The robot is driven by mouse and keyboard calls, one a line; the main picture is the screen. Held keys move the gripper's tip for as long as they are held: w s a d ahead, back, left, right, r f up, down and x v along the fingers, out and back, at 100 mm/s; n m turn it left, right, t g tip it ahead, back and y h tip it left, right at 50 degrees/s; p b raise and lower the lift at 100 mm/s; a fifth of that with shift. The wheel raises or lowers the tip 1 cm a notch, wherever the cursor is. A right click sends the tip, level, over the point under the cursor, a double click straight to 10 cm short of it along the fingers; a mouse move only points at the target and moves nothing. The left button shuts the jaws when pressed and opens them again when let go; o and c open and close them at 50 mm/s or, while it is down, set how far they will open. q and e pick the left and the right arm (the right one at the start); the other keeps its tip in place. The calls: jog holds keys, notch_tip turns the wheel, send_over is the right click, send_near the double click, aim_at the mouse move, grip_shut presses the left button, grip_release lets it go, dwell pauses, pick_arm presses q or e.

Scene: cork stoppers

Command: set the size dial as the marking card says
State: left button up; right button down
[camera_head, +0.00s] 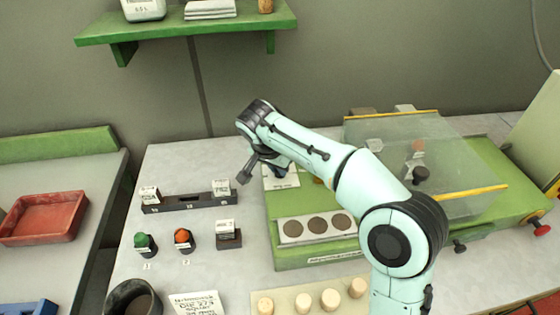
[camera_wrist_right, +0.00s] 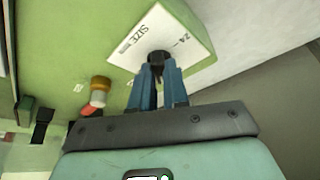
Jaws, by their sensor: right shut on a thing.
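My right gripper (camera_wrist_right: 158,78) is shut on the black size dial (camera_wrist_right: 158,57) in the wrist view, its blue fingers on both sides of the knob. The dial sits on a white plate (camera_wrist_right: 135,48) marked "SIZE" and "24"; other marks are hidden or too small. In the head view the right gripper (camera_head: 280,172) is at the back left of the green machine, over the white plate (camera_head: 287,183), and hides the dial. The marking card (camera_head: 195,303), white with handwriting, lies at the bottom edge, partly cut off; I cannot read it all. My left gripper is not in view.
The green machine (camera_head: 290,255) has a clear cover (camera_head: 375,140) at its back right. Several corks (camera_head: 330,298) stand on a board in front. A dark rack (camera_head: 190,203), green knob (camera_head: 142,241) and orange knob (camera_head: 183,237) stand left. A dark cup (camera_head: 130,297) is front left.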

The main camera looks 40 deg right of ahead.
jog(key=m+p, duration=0.1)
jog(key=m+g+p, duration=0.1)
jog(key=m, duration=0.1)
jog(key=m+p, duration=0.1)
jog(key=shift+w+r+m+g+h, duration=0.2)
jog(key=shift+w+m+g+h, duration=0.1)
jog(key=m+p, duration=0.1)
jog(key=m, duration=0.1)
jog(key=m+g+p, duration=0.1)
jog(key=m, duration=0.1)
jog(key=shift+w+g+p, duration=0.15)
jog(key=shift+g+p, duration=0.15)
jog(key=shift+p, duration=0.1)
jog(key=shift+f+m+g+y+p, duration=0.1)
jog(key=shift+m+g+y+p, duration=0.25)
jog(key=shift+m+p, duration=0.55)
jog(key=shift+m, duration=0.3)
jog(key=c, duration=1.1)
grip_release()
jog(key=p+v, duration=0.1)
jog(key=v, duration=0.6)
jog(key=shift+w+a+r, duration=0.1)
jog(key=shift+r, duration=0.1)
